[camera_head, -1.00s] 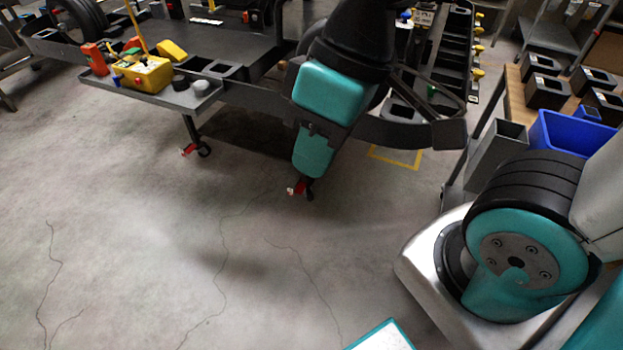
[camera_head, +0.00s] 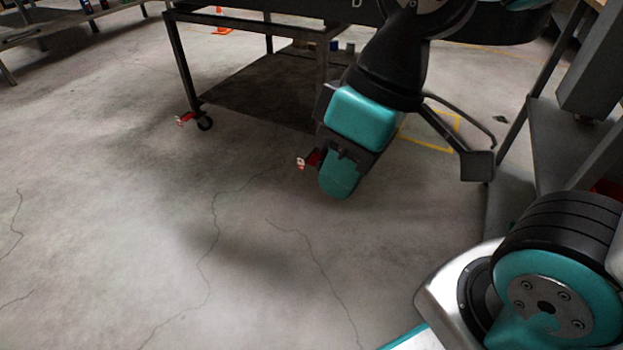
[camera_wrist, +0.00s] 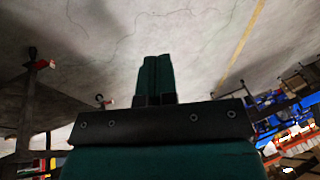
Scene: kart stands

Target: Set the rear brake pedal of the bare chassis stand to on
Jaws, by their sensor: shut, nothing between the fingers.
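A dark stand (camera_head: 322,75) rests on castered legs at the top of the head view; I cannot tell whether it is the bare chassis stand. A red brake pedal (camera_head: 307,162) with a pale end shows at its nearer right caster, partly behind my gripper. Another red pedal (camera_head: 185,119) is at the left caster. My gripper (camera_head: 337,188) points down, just right of the nearer pedal in the picture; contact cannot be told. In the wrist view my gripper (camera_wrist: 157,60) has its teal fingers together and empty. Red pedals also show there at left (camera_wrist: 42,65). Pedal settings are unclear.
Grey floor (camera_head: 130,230) is open in front of the stand. A grey cart or bench (camera_head: 545,140) stands close at the right. An orange object (camera_head: 223,30) is on the floor behind. Blue bins (camera_wrist: 270,100) show at the right of the wrist view.

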